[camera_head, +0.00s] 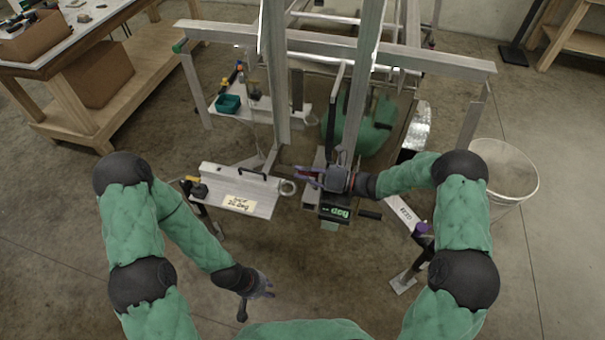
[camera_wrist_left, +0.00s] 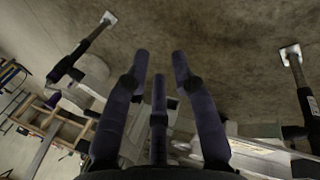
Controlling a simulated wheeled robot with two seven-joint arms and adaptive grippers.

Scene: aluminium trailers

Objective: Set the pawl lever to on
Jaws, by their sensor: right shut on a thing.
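My right gripper (camera_head: 308,176) is at the grey metal unit (camera_head: 312,197) with a dark display on its front reading "-- deg". It is shut on a small part at the left of this unit. The part looks to be the pawl lever, but the fingers hide most of it, so its setting cannot be made out. My left gripper (camera_head: 258,294) is low over bare floor, apart from everything. In the left wrist view its dark fingers (camera_wrist_left: 160,75) stand apart with nothing between them.
A silver box (camera_head: 240,190) with a yellow label and black handle stands left of the unit. Two upright aluminium beams (camera_head: 273,75) and a crossbar (camera_head: 440,60) stand behind. A white bucket (camera_head: 505,170) is at right, a wooden bench (camera_head: 60,65) at far left. Floor in front is clear.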

